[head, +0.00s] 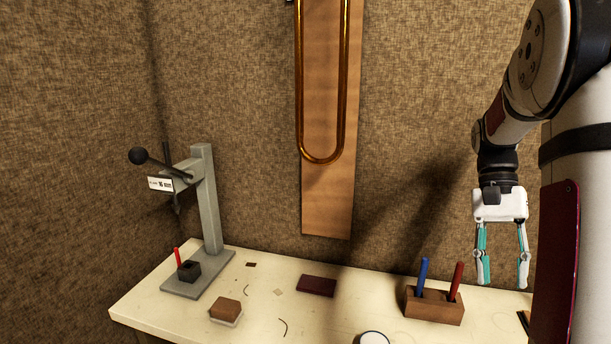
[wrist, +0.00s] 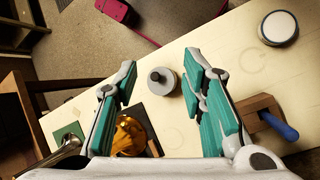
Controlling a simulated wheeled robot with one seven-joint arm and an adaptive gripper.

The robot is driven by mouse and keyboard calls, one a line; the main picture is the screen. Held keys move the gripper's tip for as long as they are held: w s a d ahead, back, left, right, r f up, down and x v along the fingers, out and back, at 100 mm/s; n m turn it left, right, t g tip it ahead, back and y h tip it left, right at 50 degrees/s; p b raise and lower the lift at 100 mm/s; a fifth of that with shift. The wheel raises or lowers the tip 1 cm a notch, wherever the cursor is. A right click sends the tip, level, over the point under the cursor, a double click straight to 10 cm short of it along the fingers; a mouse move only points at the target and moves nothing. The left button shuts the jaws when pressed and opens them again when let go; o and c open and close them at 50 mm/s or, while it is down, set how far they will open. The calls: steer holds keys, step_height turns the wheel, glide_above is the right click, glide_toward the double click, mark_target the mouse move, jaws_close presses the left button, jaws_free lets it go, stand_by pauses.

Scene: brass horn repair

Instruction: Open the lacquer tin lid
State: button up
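My gripper (head: 504,284) hangs at the right of the head view, above the bench, fingers pointing down and apart, with nothing between them. It also shows open in the wrist view (wrist: 162,66). A round tin with a white top (wrist: 278,28) stands on the bench at the wrist view's upper right; its top shows at the head view's bottom edge (head: 374,338). A grey round piece with a dark knob (wrist: 160,81) lies beyond the fingertips in the wrist view, apart from them. I cannot tell for sure which is the lacquer tin; no label is readable.
A wooden block (head: 434,305) holds a blue and a red handled tool. A grey press (head: 207,200) stands at the left of the bench. A yellow item (wrist: 130,135) and a green square (wrist: 69,134) lie in the wrist view. The bench middle (head: 330,315) is mostly clear.

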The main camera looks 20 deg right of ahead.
steer(key=s+a+r+n+t+h, duration=0.1)
steer(key=s+a+n+t, duration=0.1)
steer(key=a, duration=0.6)
steer(key=s+a+r+n+t, duration=0.1)
steer(key=s+a+n+t, duration=0.1)
steer(key=a+n+t, duration=0.3)
steer(key=s+a+r+n+t+h, duration=0.1)
steer(key=s+a+n+t, duration=0.2)
steer(key=a, duration=0.9)
steer(key=shift+r+n+t+h, duration=0.3)
steer(key=shift+n+t, duration=0.1)
steer(key=shift+n, duration=0.7)
